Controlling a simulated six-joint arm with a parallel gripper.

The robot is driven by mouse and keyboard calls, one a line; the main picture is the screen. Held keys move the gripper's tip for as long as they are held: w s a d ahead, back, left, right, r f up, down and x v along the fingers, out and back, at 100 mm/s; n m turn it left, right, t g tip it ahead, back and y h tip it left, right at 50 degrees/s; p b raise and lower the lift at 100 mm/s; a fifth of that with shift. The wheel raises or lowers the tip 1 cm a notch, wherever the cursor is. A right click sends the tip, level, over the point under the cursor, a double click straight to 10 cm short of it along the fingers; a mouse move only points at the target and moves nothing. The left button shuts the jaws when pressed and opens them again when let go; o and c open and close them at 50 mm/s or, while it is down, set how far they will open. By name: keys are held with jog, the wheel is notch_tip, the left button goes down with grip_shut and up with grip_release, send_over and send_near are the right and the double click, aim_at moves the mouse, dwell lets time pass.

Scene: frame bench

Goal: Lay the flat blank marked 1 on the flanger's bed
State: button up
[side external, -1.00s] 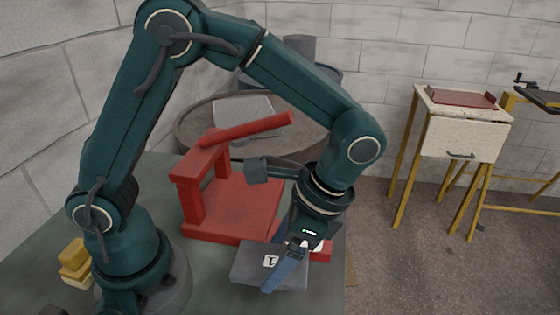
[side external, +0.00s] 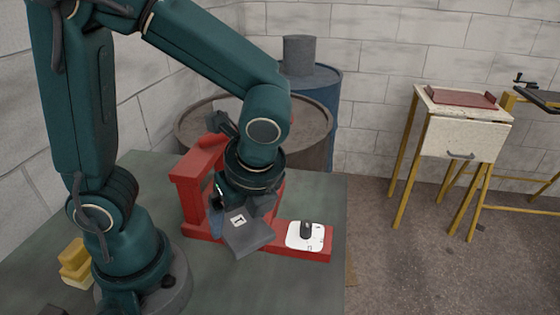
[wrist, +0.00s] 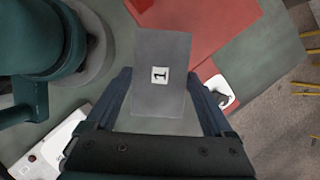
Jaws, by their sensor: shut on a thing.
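The flat blank marked 1 (side external: 248,237) is a grey plate with a white label. My gripper (side external: 242,212) is shut on it and holds it tilted above the table, in front of the flanger. In the wrist view the blank (wrist: 160,100) lies between both fingers. The flanger (side external: 190,190) is a red machine with an upright frame. Its red bed (wrist: 215,25) shows beyond the blank in the wrist view.
A white panel with a black knob (side external: 305,236) sits on the flanger's red front strip. Yellow blocks (side external: 75,262) lie near my base. Barrels (side external: 310,85) stand behind the table.

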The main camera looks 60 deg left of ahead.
jog(key=s+d+m+t+h, duration=0.1)
jog(key=s+d+m+t, duration=0.15)
jog(key=s+m, duration=0.55)
jog(key=shift+m+t, duration=0.45)
jog(key=shift+m, duration=0.35)
jog(key=w+a, duration=0.4)
jog(key=w, duration=0.1)
jog(key=w+a, duration=0.4)
jog(key=w, duration=0.1)
jog(key=w+a, duration=0.4)
jog(key=w, duration=0.1)
jog(key=shift+a+f, duration=0.3)
jog(key=shift+f, duration=1.85)
jog(key=shift+f, duration=0.6)
jog(key=o, duration=1.3)
